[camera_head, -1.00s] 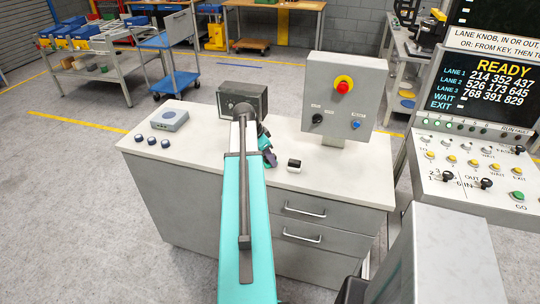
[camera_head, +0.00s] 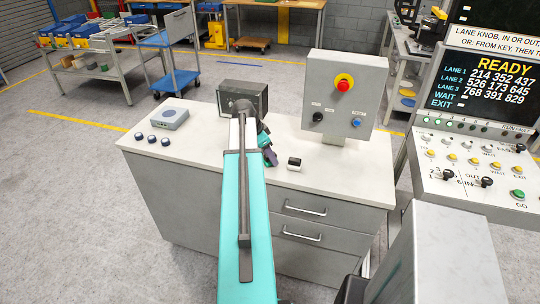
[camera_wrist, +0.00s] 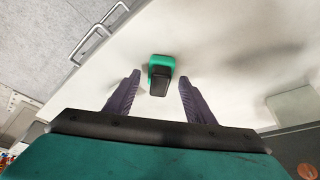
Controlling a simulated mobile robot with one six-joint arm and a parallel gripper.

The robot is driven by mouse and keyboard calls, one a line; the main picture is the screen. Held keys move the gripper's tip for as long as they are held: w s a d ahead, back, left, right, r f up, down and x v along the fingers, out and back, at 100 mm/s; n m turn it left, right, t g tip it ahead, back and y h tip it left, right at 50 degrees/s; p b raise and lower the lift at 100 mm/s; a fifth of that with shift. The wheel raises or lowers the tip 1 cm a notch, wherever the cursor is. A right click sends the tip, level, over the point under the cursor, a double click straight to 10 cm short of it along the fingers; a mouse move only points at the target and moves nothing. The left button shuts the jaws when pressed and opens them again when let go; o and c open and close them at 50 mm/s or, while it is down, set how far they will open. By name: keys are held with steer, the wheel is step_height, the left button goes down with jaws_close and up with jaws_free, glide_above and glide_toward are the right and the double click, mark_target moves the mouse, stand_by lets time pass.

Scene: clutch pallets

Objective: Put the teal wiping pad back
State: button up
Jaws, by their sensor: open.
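The teal wiping pad (camera_wrist: 161,70) lies on the pale counter top in the wrist view, with a black block-shaped grip on it. My gripper (camera_wrist: 158,92) is open, with one dark finger on each side of the pad's line. Clear gaps show between the fingers and the pad, and it is not held. In the head view my gripper (camera_head: 269,157) points down over the counter, partly behind my arm.
The counter (camera_head: 205,150) carries a grey box with a red button (camera_head: 345,100), a dark box (camera_head: 250,92), a small grey-blue device (camera_head: 169,120) and several small dark knobs (camera_head: 152,139). A console (camera_head: 475,165) stands at the right.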

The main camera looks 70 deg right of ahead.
steer(key=b+v, duration=0.2)
steer(key=v, duration=0.9)
steer(key=shift+b, duration=0.4)
steer(key=shift+a+r, duration=0.1)
stand_by(0.5)
